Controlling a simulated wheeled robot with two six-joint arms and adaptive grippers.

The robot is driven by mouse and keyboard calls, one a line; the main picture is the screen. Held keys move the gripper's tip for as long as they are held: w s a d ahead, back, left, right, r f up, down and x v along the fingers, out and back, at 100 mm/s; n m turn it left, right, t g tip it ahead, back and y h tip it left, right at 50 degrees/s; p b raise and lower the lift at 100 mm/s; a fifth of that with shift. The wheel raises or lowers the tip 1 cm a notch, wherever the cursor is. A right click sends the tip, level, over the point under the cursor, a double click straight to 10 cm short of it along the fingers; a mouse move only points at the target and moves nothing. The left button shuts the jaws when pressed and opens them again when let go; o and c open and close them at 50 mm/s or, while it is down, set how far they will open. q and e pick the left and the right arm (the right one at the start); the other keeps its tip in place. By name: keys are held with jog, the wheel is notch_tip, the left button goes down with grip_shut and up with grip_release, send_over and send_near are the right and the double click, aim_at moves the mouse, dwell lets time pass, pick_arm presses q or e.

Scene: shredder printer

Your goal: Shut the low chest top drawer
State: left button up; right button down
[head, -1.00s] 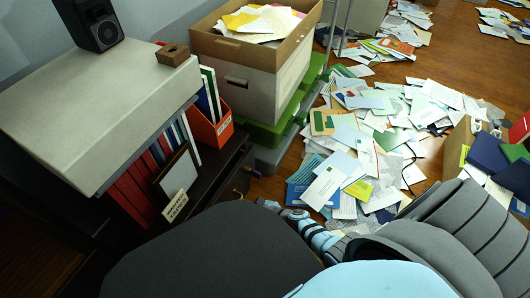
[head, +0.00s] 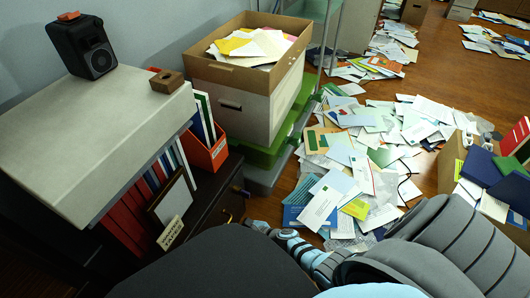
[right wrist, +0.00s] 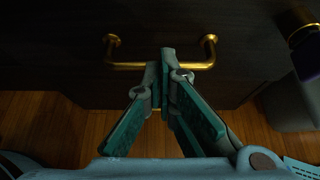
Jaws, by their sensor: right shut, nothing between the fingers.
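The dark low chest (head: 213,188) stands at lower left in the head view, partly hidden by my body. In the right wrist view a dark drawer front (right wrist: 70,55) with a brass bar handle (right wrist: 122,65) fills the upper part. My right gripper (right wrist: 167,52) is shut and empty, its fingertips at the middle of the handle, overlapping the bar; I cannot tell whether they touch the front. In the head view my right gripper (head: 258,226) is low in front of the chest. How far the drawer stands out is not clear. My left gripper is out of view.
On the chest stand binders, an orange file holder (head: 207,150) and a grey-topped unit (head: 90,135) with a speaker (head: 88,48). A paper-filled box (head: 240,100) on green crates stands beside it. Scattered envelopes (head: 350,180) cover the floor at right.

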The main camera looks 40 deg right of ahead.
jog(key=shift+w+a, duration=0.15)
jog(key=shift+w, duration=0.15)
jog(key=shift+s, duration=0.1)
jog(key=shift+s+d, duration=0.5)
jog(key=shift+s, duration=0.3)
jog(key=s+d, duration=0.4)
jog(key=s, duration=0.4)
jog(key=shift+s+d, duration=0.35)
jog(key=shift+s, duration=0.05)
